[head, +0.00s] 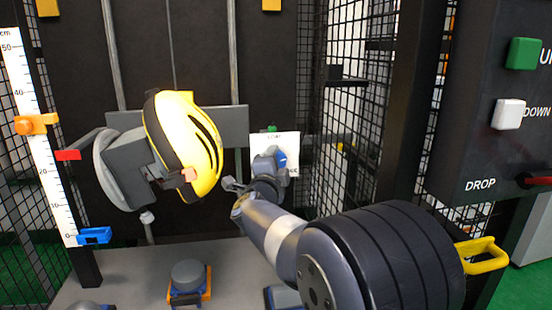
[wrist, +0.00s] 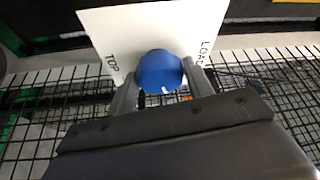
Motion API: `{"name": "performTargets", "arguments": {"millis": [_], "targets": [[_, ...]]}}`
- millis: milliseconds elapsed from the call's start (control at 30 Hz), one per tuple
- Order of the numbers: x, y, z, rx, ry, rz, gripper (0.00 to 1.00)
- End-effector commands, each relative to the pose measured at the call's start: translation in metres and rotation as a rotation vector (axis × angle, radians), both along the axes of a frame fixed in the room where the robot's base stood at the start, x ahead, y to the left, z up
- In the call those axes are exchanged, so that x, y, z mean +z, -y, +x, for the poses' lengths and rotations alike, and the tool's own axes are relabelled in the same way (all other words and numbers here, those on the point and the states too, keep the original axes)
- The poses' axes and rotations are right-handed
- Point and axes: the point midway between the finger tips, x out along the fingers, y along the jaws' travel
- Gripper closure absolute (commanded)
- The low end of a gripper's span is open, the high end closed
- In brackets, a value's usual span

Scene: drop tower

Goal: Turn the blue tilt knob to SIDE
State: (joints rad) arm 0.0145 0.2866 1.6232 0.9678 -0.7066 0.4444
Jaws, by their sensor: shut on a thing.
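A short white mark shows on the knob's edge nearest the wrist camera. The plate (wrist: 115,30) reads TOP on the left and LOAD on the right in the wrist view. I cannot see a SIDE label. In the head view my gripper (head: 270,163) reaches the plate, and its fingers are partly hidden by my arm.
The yellow helmet (head: 205,140) hangs on a grey carrier left of my arm. A height scale (head: 38,140) with orange and blue markers stands at left. A control panel (head: 480,110) with green and white buttons and a yellow handle (head: 482,257) are at right. Mesh walls enclose the tower.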

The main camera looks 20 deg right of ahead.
Motion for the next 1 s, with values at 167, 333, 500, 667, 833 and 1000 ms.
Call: {"name": "performTargets", "arguments": {"millis": [167, 333, 500, 667, 833, 1000], "targets": [[0.0051, -0.0004, 0.0003, 0.001, 0.032, 0.164, 0.74], [0.0063, -0.0002, 0.0002, 0.001, 0.064, 0.322, 0.74], [0.0074, 0.0001, 0.0002, 0.0, 0.096, 0.479, 0.74], [0.0082, 0.0006, 0.0, 0.0, 0.127, 0.628, 0.74], [0.0085, 0.0015, -0.0003, -0.001, 0.157, 0.778, 0.74], [0.0084, 0.0016, -0.0002, -0.001, 0.183, 0.905, 0.74]]}}
